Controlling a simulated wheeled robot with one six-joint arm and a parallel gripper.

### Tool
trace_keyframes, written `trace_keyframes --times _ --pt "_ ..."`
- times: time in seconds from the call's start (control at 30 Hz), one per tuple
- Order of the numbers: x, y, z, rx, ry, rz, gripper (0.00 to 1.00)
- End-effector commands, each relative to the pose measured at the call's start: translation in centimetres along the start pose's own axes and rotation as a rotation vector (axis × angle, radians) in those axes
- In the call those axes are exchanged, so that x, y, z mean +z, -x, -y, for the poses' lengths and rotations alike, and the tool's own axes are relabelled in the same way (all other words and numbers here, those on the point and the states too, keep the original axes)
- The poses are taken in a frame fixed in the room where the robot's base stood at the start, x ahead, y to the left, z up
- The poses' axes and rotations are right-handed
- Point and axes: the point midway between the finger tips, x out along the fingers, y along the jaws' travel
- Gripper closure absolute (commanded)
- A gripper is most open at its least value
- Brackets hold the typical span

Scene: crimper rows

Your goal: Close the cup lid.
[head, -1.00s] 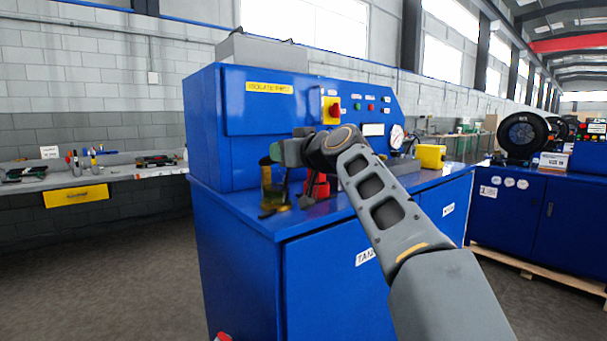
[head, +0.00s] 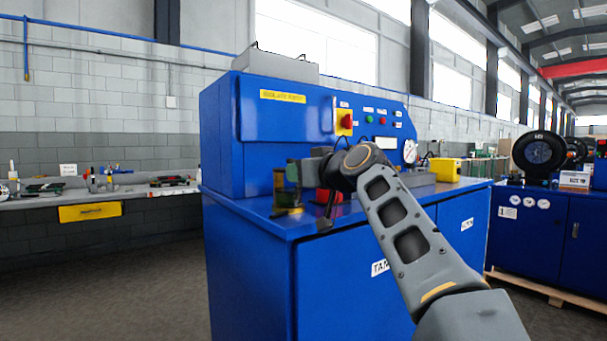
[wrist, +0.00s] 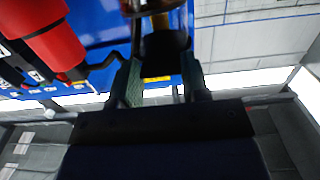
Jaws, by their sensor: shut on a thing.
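The cup (head: 288,199) is a small see-through amber vessel near the front left edge of the blue cabinet's top. My gripper (head: 294,171) is at the cup's upper part, coming from the right. In the wrist view, my gripper's green-padded fingers (wrist: 161,80) are on either side of a dark rounded part, which looks like the cup lid (wrist: 165,46). The gripper is shut on it. A brownish see-through rim shows just beyond it at the top edge. My fingers hide much of the lid in the head view, so I cannot tell whether it sits closed.
A red object (head: 329,196) stands close right of the cup, partly behind my arm. The blue cabinet's control box (head: 285,135) rises behind. A yellow block (head: 445,170) is farther right. Open floor lies left of the cabinet.

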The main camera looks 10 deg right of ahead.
Motion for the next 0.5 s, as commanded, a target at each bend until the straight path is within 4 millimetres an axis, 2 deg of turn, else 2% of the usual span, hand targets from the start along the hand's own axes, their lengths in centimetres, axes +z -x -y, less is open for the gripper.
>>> trace_keyframes --times 0.03,0.3,0.33,0.5 --pt "0.92 -0.40 -0.06 -0.006 -0.004 0.023 1.00" --pt "0.97 -0.43 -0.11 -0.006 -0.004 0.023 1.00" --pt "0.98 -0.43 -0.11 -0.006 -0.004 0.024 0.57" --pt "0.72 -0.30 -0.10 -0.004 -0.003 0.017 0.41"
